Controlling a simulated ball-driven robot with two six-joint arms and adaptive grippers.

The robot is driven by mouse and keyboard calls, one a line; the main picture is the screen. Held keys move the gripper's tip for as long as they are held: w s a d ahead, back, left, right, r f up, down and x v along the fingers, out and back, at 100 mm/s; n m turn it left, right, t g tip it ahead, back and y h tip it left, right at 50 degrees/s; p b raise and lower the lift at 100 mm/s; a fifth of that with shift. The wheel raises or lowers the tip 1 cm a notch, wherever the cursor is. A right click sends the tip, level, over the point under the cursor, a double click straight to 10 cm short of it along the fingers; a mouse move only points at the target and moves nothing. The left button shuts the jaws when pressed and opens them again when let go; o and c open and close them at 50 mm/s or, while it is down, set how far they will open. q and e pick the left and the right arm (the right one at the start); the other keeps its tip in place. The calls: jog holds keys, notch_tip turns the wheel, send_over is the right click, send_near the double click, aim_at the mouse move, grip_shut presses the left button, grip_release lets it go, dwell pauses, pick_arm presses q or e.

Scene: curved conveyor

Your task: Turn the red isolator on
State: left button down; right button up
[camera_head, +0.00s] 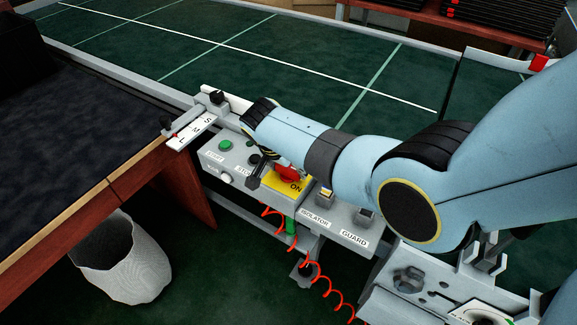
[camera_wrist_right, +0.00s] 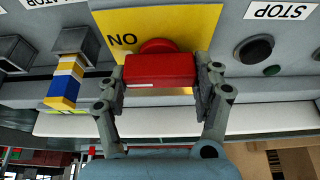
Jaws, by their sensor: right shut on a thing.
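The red isolator (camera_head: 287,173) sits on a yellow plate (camera_head: 299,183) marked ON, on the grey control box. In the right wrist view the isolator's red handle (camera_wrist_right: 160,70) lies across the picture, in front of its round red base. My right gripper (camera_wrist_right: 160,75) has one finger at each end of the handle and is shut on it. In the head view my right arm comes in from the right, and its wrist partly hides the isolator and gripper. My left gripper is not in view.
The box also carries a green START button (camera_head: 226,145), a black STOP button (camera_head: 254,160) and a label reading GUARD (camera_head: 354,239). A dark-topped table (camera_head: 75,125) stands at left, with a white bin (camera_head: 122,265) below. A red coiled cable (camera_head: 290,240) hangs under the box.

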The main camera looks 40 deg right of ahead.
jog(key=shift+r, duration=0.1)
jog(key=o, duration=1.2)
jog(key=shift+a, duration=0.1)
jog(key=v, duration=1.2)
jog(key=shift+s, duration=0.1)
